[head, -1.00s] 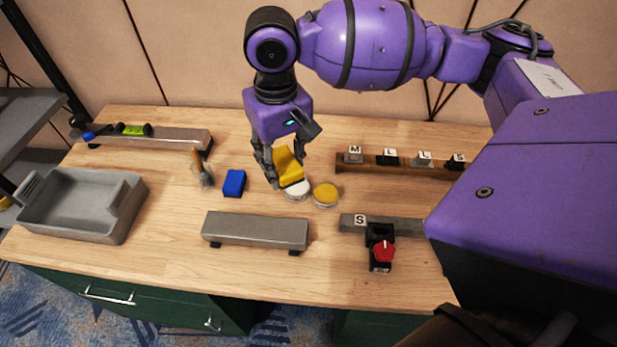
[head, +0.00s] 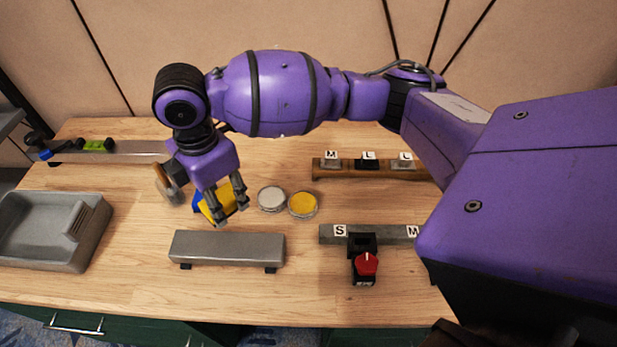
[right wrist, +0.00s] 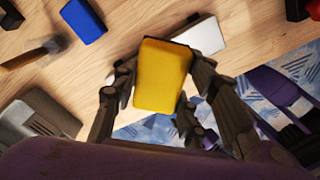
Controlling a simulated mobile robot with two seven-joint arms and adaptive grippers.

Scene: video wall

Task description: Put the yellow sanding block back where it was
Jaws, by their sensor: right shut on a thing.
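The yellow sanding block (head: 217,204) is in my right gripper (head: 228,209), which is shut on it. It is tilted and held above the table, behind the grey bar (head: 227,246). In the right wrist view the yellow block (right wrist: 162,76) fills the middle, between the two fingers of the right gripper (right wrist: 155,90). My left gripper is not in view.
A white-topped round tin (head: 271,198) and a yellow-topped one (head: 303,205) stand to the right. A grey tray (head: 88,240) is at the left. A rail with lettered pieces (head: 340,174) is at the back right. A red-knobbed device (head: 366,263) stands front right.

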